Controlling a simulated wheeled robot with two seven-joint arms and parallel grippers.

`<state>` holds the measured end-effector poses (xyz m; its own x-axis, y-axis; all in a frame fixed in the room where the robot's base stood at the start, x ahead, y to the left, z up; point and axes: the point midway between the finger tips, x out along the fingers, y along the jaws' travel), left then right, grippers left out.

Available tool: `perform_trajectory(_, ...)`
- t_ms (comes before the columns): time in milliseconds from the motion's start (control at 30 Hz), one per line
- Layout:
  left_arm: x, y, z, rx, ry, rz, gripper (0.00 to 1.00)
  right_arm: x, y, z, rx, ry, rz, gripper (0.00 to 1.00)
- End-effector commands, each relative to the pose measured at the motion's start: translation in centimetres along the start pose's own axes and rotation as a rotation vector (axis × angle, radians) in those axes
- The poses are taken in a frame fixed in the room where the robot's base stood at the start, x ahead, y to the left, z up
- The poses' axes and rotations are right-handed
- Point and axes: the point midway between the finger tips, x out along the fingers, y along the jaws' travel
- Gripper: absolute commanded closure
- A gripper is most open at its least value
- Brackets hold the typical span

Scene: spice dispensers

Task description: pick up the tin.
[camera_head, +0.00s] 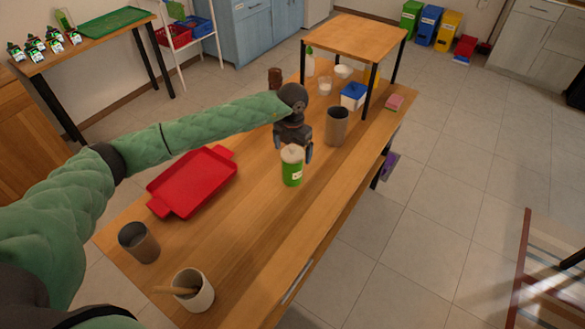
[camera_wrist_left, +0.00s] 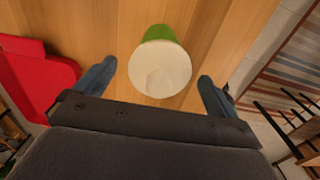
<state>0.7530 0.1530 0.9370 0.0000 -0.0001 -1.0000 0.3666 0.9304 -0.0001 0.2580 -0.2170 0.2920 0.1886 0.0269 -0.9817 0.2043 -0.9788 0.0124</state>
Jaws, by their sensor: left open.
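The tin (camera_head: 292,168) is green with a whitish lid and a pale label, and stands upright on the long wooden table. In the left wrist view the tin (camera_wrist_left: 160,68) shows from above, its round lid filling the middle and a strip of green side behind it. My left gripper (camera_head: 292,147) is open and reaches down over the tin's top. In the wrist view its fingers stand apart, one on each side of the lid, with gaps on both sides. Nothing is held. My right gripper is not in view.
A red tray (camera_head: 195,181) lies left of the tin. A dark metal cup (camera_head: 336,127) stands close behind it to the right. Another metal cup (camera_head: 138,243) and a pale cup (camera_head: 194,291) with a wooden utensil stand nearer. A blue-lidded box (camera_head: 352,97) is farther back.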

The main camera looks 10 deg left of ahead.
Motion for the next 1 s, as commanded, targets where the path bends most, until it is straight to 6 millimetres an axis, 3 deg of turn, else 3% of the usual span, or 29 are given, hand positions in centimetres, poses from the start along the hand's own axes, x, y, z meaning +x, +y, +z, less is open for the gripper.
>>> perform_trajectory(100,0.01,0.01,0.01,0.000,0.000,0.000,0.04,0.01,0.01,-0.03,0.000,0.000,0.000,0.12)
perform_trajectory(600,-0.10,0.02,0.04,0.000,-0.001,0.000,1.00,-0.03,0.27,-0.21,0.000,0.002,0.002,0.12)
perform_trajectory(1000,-0.63,0.07,0.11,0.000,-0.003,0.001,1.00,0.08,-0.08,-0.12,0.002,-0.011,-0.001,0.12)
